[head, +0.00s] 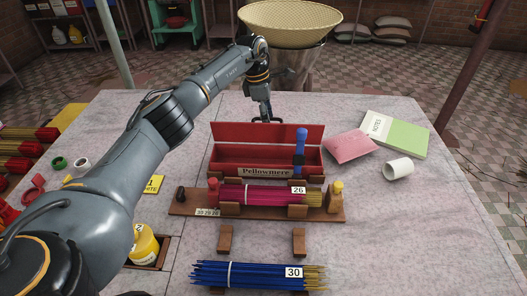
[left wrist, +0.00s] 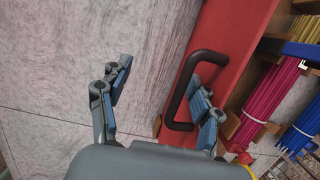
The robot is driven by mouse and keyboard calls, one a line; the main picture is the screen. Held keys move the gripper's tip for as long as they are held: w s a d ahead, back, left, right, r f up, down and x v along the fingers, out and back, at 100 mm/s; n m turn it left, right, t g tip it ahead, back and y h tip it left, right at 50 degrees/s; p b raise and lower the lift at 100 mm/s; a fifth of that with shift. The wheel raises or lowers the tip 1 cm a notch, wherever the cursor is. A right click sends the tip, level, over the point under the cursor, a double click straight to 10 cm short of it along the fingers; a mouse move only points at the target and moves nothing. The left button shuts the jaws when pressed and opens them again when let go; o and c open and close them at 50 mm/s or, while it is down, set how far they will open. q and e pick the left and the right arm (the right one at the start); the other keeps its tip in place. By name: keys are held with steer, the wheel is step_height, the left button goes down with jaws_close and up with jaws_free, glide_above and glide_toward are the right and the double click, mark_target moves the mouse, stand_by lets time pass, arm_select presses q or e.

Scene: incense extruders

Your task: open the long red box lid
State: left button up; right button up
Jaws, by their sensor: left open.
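The long red box (head: 230,166), marked "Pellowmere", stands in the middle of the table with its inside showing. Its red lid (head: 240,134) stands raised along the back edge. In the left wrist view a dark bracket-shaped handle (left wrist: 178,100) sits on the lid's red outer face (left wrist: 222,60). My left gripper (head: 267,118) is just behind the lid's top edge. It also shows in the left wrist view (left wrist: 160,108), open, with its fingers apart on either side of the handle, nearer on the right. Contact cannot be told. My right gripper is not in view.
A blue rod (head: 300,148) stands at the box's right part. A bundle of magenta sticks (head: 255,194) lies in front on a wooden rack, with blue sticks (head: 235,275) nearer. A pink packet (head: 351,146), notebook (head: 395,133) and white cup (head: 398,169) lie to the right.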

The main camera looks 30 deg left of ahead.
arm_select(q)
steer(key=shift+r, duration=0.1)
step_height(320, 180, up, 7)
steer(key=p, duration=0.4)
steer(key=shift+p, duration=0.4)
stand_by(0.4)
